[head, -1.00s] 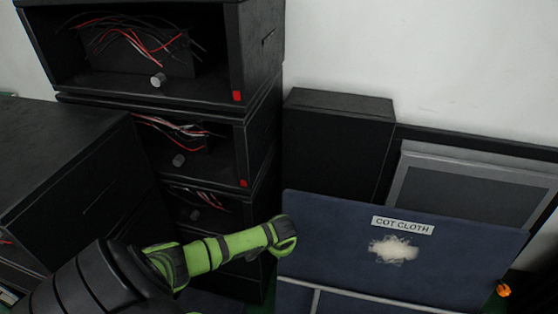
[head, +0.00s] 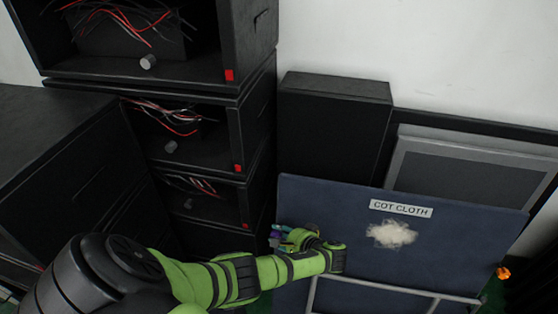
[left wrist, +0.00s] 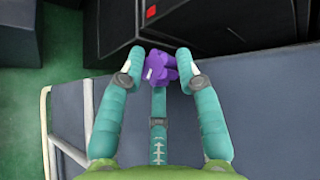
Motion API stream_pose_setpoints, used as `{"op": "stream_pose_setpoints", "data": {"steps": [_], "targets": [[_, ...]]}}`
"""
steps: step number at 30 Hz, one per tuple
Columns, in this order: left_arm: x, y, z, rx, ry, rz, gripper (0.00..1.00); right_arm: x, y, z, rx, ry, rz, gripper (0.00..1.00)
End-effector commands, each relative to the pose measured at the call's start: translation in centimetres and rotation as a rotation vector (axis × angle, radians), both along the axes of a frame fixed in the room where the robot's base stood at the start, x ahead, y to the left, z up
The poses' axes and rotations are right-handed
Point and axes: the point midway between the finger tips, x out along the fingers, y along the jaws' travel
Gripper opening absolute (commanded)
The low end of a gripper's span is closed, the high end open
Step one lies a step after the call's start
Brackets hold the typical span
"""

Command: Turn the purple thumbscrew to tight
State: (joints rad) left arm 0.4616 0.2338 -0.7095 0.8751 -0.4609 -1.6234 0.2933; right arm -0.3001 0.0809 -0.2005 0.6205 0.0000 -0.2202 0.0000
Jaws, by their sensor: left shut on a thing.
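The purple thumbscrew (left wrist: 158,68) shows between the teal fingertips of my left gripper (left wrist: 158,74) in the left wrist view. The fingers are closed around it, partly covering it. In the head view only a small purple bit (head: 274,242) shows by my left gripper (head: 281,236), in front of the left edge of the blue board. What the thumbscrew is mounted on is hard to make out, and I see no tight mark. My right gripper is not in view.
A blue board labelled "COT CLOTH" (head: 340,215) stands close to the right of my left gripper. Black open boxes with loose wires (head: 185,140) are stacked on the left. A black box (head: 335,125) and a grey framed panel (head: 470,175) stand behind the board.

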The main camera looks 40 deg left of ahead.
Motion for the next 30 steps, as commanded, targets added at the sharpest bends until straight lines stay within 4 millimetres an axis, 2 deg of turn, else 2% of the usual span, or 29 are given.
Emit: {"op": "stream_pose_setpoints", "data": {"steps": [1, 15, 24, 30], "targets": [[-0.2, -0.3, -1.0, 0.033, 0.029, -0.008, 0.01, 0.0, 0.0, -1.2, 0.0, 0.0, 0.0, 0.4], [-0.3, -0.3, -1.7, 0.417, 0.241, -0.1, 0.01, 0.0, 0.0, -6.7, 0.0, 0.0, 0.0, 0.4], [-0.5, -0.2, -1.9, 0.644, 0.367, -0.154, 0.01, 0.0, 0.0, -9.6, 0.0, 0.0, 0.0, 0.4], [-0.6, -0.1, -1.9, 0.759, 0.431, -0.181, 0.01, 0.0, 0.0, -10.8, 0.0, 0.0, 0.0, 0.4]]}}
